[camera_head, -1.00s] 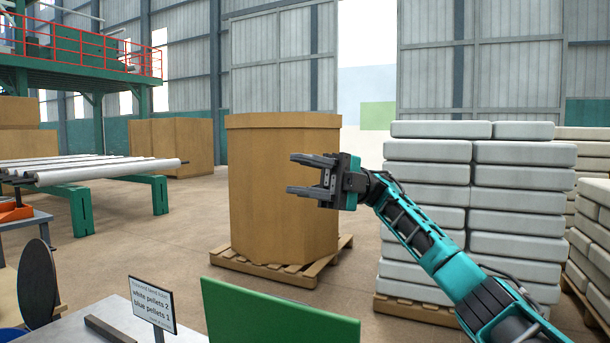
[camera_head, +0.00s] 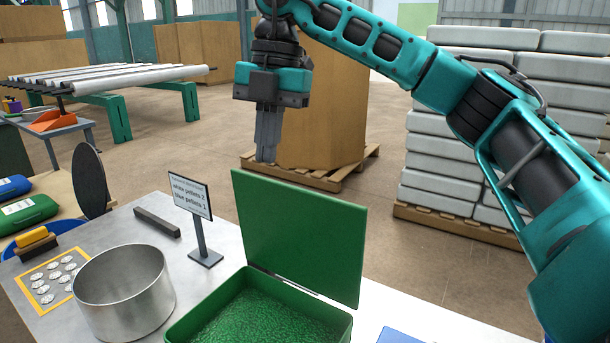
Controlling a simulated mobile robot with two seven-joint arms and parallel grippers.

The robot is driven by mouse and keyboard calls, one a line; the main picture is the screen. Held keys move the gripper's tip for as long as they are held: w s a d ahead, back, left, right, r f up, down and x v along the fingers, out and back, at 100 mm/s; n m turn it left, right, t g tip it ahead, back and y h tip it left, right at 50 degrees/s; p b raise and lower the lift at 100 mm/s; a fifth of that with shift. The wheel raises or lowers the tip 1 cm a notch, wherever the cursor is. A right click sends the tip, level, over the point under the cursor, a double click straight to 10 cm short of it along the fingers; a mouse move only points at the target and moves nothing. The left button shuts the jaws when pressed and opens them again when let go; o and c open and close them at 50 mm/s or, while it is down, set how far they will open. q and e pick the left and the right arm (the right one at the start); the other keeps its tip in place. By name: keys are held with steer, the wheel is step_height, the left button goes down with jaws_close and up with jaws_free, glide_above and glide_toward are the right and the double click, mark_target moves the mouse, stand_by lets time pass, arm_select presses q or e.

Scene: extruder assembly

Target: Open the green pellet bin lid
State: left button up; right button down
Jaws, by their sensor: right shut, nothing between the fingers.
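The green pellet bin (camera_head: 338,326) stands on the metal table at the lower middle of the head view. It holds green pellets, and its front is cut off by the bottom edge. Its green lid (camera_head: 300,235) stands up, hinged at the bin's back edge and leaning slightly back, so the bin is open. My right gripper (camera_head: 266,160) points down, fingers together and empty. In the picture it is just above the lid's top left corner; I cannot tell how far behind or in front it is. My left gripper is not in view.
A sign (camera_head: 190,196) on a post stands left of the bin. A metal pot (camera_head: 124,292), a dark bar (camera_head: 157,222) and a round dark disc (camera_head: 89,181) are farther left. A blue item (camera_head: 400,337) shows at the bottom right.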

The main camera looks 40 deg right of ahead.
steer(key=d+m+h, duration=0.1)
steer(key=d+r+m+t+h, duration=0.1)
steer(key=h, duration=0.1)
steer(key=d+r+m+h, duration=0.1)
steer(key=h, duration=0.1)
steer(key=shift+s+d+t, duration=0.2)
steer(key=shift+s+t, duration=0.05)
steer(key=shift+t, duration=0.05)
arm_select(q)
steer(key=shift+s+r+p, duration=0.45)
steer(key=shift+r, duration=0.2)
arm_select(e)
steer(key=x, duration=1)
steer(key=shift+w, duration=0.1)
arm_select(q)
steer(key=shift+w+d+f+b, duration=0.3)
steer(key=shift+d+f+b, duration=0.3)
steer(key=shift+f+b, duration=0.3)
arm_select(e)
steer(key=d, duration=0.1)
steer(key=w+d, duration=0.1)
steer(key=d, duration=0.1)
steer(key=w+d+f, duration=0.1)
steer(key=d, duration=0.1)
steer(key=shift+d, duration=0.15)
